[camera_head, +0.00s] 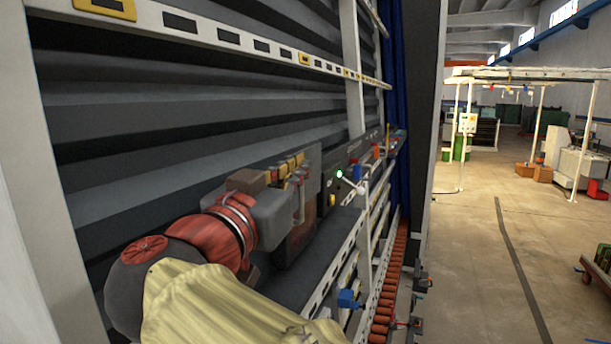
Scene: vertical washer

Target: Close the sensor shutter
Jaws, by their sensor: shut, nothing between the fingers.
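I cannot pick out the sensor shutter for certain. A small white bracket-like part (352,186) with a bright green-white spot at its left end sits near the middle of the picture, on the washer's front. I cannot tell whether it is the shutter or whether anything there is open or shut.
White slotted rails (250,44) run along the washer's dark ribbed wall. Yellow connectors (290,165) stand above the grey unit. A blue clamp (348,299) sits on a lower rail, beside orange-brown rollers (390,281).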

